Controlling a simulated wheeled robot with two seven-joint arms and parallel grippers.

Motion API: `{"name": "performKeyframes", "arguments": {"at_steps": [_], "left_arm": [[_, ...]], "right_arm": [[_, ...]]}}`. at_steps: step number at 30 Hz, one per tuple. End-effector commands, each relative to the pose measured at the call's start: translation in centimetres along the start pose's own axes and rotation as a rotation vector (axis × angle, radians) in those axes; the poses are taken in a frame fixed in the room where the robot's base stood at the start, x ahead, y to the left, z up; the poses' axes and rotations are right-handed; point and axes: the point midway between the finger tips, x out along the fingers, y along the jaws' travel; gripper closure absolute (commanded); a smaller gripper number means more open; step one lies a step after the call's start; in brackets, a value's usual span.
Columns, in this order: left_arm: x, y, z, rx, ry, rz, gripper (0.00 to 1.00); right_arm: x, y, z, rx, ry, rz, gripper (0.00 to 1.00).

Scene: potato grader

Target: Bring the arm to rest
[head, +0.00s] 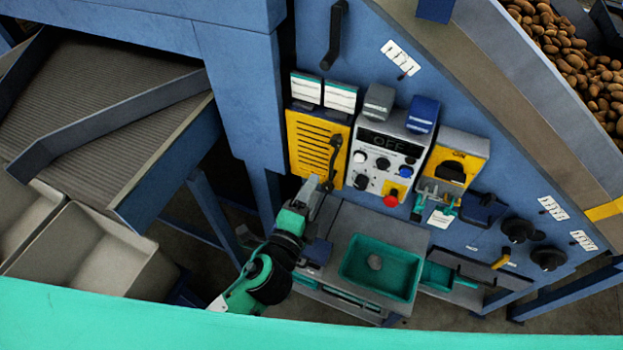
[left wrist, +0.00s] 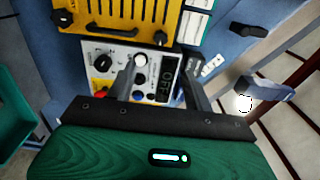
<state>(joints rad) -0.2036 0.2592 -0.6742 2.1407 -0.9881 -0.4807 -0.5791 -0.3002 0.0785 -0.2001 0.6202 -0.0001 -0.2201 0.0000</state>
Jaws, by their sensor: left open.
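My left arm comes up from the lower left in the head view. My left gripper (head: 322,174) is open and points at the machine front, by the lower edge of the yellow slotted panel (head: 302,148). In the left wrist view, the left gripper (left wrist: 160,72) has its two fingers apart. The white control panel (left wrist: 148,82), with knobs and a display reading OFF, shows between and beyond them. Nothing is seen between the fingers, and I cannot tell whether they touch the panel. The right gripper is in neither view.
A green tray (head: 352,285) with a small grey lump stands on a grey shelf below the panel. The control panel's red button (head: 391,200) is near the gripper. Black knobs (head: 518,230) are at right. Grey bins (head: 95,250) and a ribbed chute (head: 95,85) are at left.

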Motion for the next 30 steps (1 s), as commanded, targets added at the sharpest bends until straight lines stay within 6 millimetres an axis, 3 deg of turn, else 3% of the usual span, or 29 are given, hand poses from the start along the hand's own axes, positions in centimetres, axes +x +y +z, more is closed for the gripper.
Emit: {"name": "performKeyframes", "arguments": {"at_steps": [8, 11, 14, 18, 21, 30], "left_arm": [[0.0, 0.1, 0.3, -0.016, -0.012, 0.008, 0.48], [-0.5, 0.7, 2.1, -0.108, -0.079, 0.057, 0.48], [-1.8, 2.2, 5.6, -0.301, -0.216, 0.16, 0.48], [-6.1, 5.9, 10.5, -0.657, -0.474, 0.355, 0.48], [-9.9, 8.2, 12.4, -0.878, -0.641, 0.483, 0.48], [-18.8, 11.2, 13.0, -1.269, -0.962, 0.752, 0.48]], "right_arm": [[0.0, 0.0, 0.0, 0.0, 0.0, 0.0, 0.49], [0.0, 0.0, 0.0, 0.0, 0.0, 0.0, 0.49], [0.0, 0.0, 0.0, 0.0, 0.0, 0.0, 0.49], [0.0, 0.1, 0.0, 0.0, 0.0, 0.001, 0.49], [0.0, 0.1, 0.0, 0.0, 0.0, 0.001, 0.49], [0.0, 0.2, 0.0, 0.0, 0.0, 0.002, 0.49]]}}
